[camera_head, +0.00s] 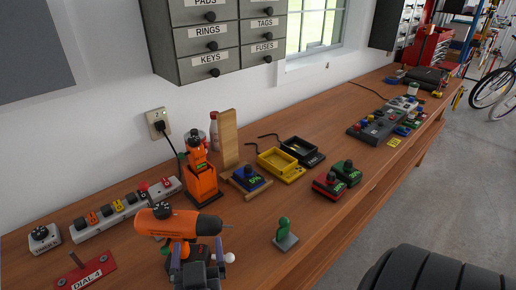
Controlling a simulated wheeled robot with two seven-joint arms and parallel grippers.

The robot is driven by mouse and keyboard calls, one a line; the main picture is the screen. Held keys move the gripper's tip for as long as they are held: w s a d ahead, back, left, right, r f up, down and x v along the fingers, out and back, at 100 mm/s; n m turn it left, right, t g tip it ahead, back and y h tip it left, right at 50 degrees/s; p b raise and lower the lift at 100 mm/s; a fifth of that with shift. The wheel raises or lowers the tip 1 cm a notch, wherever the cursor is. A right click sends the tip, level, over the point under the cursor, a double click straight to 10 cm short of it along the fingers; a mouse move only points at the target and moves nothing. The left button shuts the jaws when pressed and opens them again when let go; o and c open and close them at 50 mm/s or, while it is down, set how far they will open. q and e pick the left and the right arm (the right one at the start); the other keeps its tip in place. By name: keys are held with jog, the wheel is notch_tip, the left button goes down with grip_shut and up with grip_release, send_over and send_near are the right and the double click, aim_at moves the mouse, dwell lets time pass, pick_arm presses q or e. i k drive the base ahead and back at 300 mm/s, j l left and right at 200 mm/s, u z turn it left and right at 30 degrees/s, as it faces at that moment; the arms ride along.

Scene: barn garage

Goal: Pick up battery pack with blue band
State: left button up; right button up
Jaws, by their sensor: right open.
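The battery pack with the blue band (247,178) sits on a small wooden stand (262,188) near the middle of the bench. It has a dark top and a lit green display. My right gripper (197,250) is at the bottom of the view, left of and nearer than the blue-banded pack, and well apart from it. Its jaws are open, just in front of an orange drill (165,222); I cannot tell whether they touch it. My left gripper is not in view.
A red-banded pack (327,187) and a green-banded pack (347,173) stand to the right. Yellow (280,163) and black (303,149) trays lie behind. An orange charger-like tool (201,178) and a power strip (125,212) are left. A green knob piece (285,237) stands in front.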

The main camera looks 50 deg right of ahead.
aim_at(250, 180)
jog(key=z, duration=1.45)
